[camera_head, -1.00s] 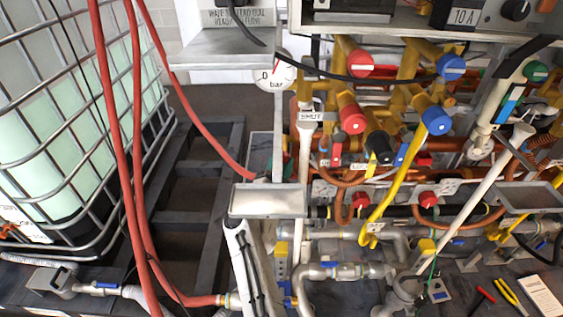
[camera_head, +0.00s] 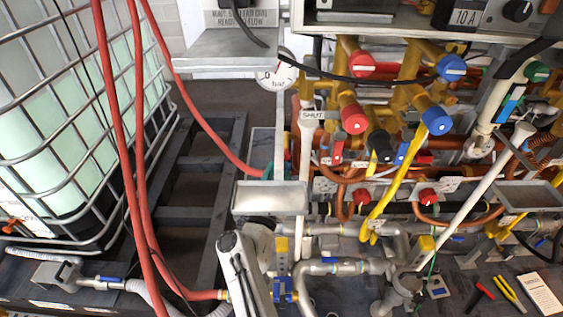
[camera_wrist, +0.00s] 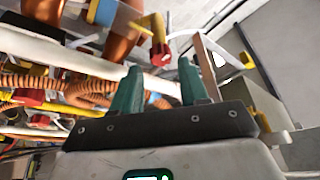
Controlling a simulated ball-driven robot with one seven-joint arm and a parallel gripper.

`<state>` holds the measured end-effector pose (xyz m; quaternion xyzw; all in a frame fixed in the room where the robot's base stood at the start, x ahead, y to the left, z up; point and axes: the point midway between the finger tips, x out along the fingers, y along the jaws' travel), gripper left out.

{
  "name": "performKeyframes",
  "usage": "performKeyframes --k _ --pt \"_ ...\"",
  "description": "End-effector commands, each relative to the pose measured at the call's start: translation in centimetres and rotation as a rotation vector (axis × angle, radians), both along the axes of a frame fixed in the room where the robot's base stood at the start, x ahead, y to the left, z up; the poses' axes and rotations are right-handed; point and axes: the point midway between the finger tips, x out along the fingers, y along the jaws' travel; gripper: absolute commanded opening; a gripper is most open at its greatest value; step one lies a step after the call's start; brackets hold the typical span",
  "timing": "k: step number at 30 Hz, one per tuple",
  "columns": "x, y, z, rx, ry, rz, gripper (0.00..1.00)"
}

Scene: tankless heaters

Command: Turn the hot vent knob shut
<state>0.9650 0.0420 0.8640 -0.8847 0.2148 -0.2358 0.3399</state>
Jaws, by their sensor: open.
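Two red knobs sit on the yellow pipework in the head view, an upper one (camera_head: 361,64) and a lower one (camera_head: 352,119). A plate reading SHUT (camera_head: 312,115) is just left of the lower one. I cannot read which knob is the hot vent. In the wrist view my gripper (camera_wrist: 160,84) is open, with its two green fingers apart and nothing between them. A yellow fitting with a red end (camera_wrist: 159,53) shows beyond the gap, apart from the fingers. In the head view the gripper is mostly hidden behind a grey box.
The grey box (camera_head: 270,198) and a white upright pipe (camera_head: 306,165) stand left of the knobs. Red hoses (camera_head: 137,130) hang at left before a caged tank (camera_head: 85,120). Blue knobs (camera_head: 436,121) and a black cable crowd the red knobs. A gauge (camera_head: 277,73) hangs above.

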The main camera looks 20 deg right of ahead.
Motion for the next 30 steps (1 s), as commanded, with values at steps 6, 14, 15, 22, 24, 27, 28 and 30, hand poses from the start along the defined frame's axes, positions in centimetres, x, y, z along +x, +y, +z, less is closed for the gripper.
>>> performKeyframes --k 6,14,15,22,24,27,28,30 --pt "-2.9 2.0 -0.9 -0.001 0.0 0.003 0.44" --pt "-4.3 2.8 -1.5 0.001 0.0 -0.002 0.44" --pt "-4.4 2.9 -1.5 0.001 0.0 -0.002 0.44" --pt "-4.4 2.9 -1.5 0.001 0.0 -0.002 0.44" --pt "-4.3 2.8 -1.5 -0.002 -0.001 0.0 0.44" --pt "-3.7 1.5 -0.8 -0.038 -0.007 0.027 0.44" --pt "-3.4 0.8 -0.4 -0.058 -0.01 0.042 0.44" --pt "-2.6 -1.2 0.7 -0.125 -0.01 0.096 0.44"
